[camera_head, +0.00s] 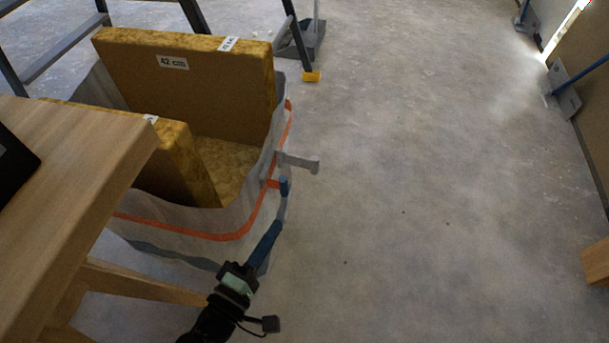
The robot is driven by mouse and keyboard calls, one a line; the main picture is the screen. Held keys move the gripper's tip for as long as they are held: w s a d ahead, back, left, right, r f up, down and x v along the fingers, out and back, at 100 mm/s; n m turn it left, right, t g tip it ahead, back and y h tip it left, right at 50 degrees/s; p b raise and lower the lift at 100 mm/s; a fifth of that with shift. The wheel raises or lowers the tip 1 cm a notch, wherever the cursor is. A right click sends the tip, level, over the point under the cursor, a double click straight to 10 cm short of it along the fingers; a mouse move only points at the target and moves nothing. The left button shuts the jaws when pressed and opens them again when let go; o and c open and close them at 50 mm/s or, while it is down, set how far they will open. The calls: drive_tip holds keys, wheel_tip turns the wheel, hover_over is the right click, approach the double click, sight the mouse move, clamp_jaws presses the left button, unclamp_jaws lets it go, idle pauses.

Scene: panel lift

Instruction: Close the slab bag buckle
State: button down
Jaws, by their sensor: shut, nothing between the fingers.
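The slab bag (205,222) is a pale grey open bag with an orange band, standing on the floor at the left. A grey buckle part (299,162) sticks out to the right from its right rim. A short blue piece (284,186) stands just below that part, beside an orange tab. My gripper (241,273) is at the bag's lower right side, below and left of the buckle part and apart from it. It looks shut and empty. A long blue strip (265,243) runs up from its front; I cannot tell whether it belongs to the bag or the gripper.
Yellow-brown slabs (185,85), one labelled 42 cm, stand in the bag. A wooden table (80,190) covers the bag's left side. A dark metal frame (68,55) stands behind. The concrete floor to the right is clear, up to panels (590,110) at the right edge.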

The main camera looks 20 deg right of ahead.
sight(313, 168)
drive_tip(key=shift+w+d, duration=0.1)
drive_tip(key=b+x, duration=0.5)
drive_tip(key=x, duration=0.7)
drive_tip(key=shift+w+d+f+b, duration=0.15)
drive_tip(key=shift+w+d+b, duration=0.15)
drive_tip(key=shift+b, duration=0.1)
drive_tip(key=shift+w+d, duration=0.35)
drive_tip(key=shift+d+t, duration=0.1)
drive_tip(key=shift+t, duration=0.2)
